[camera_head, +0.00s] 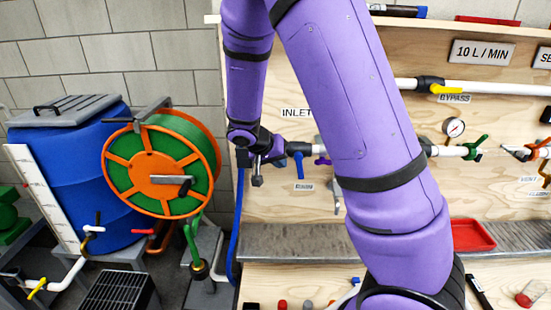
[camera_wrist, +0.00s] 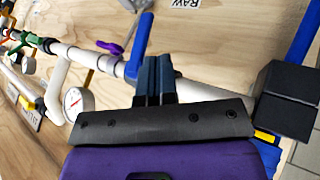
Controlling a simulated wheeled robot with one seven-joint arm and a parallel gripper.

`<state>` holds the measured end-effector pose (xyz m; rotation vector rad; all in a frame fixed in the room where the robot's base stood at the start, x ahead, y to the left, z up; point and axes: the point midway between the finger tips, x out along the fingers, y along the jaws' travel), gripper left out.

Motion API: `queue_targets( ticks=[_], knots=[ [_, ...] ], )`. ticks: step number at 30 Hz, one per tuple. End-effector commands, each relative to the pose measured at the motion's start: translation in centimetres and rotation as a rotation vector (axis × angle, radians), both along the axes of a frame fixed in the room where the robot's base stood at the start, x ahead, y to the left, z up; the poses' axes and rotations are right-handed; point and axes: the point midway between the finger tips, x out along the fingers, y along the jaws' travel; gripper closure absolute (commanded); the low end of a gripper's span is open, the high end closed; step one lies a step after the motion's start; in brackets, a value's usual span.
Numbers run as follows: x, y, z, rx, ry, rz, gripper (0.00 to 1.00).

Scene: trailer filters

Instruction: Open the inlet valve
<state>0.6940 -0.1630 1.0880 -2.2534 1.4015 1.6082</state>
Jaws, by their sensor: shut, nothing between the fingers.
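The inlet valve has a blue lever handle (camera_head: 298,164) on the white pipe below the INLET sign (camera_head: 297,113) in the head view. The handle points down, across the pipe. In the wrist view the blue handle (camera_wrist: 141,43) rises from the pipe just left of and beyond my fingertips. My gripper (camera_wrist: 154,68) is shut and empty, its dark fingers together beside the handle and over the pipe. I cannot tell whether they touch. In the head view my wrist partly hides the pipe left of the valve.
A purple handle (camera_wrist: 110,46) and a gauge (camera_wrist: 78,101) are near the valve. A black block (camera_wrist: 290,92) and blue hose (camera_wrist: 304,30) stand at the right in the wrist view. The hose reel (camera_head: 162,165) is left of the panel. A grey ledge (camera_head: 300,240) runs below.

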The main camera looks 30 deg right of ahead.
Motion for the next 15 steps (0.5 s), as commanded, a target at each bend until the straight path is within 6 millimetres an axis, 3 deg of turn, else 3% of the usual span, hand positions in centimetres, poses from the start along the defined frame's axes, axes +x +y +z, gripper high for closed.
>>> queue_targets(
  ticks=[7,15],
  knots=[
    [0.1,-2.6,-3.2,0.000,0.003,-0.003,1.00],
    [0.3,-3.8,-4.6,0.002,0.000,-0.001,1.00]
  ],
)
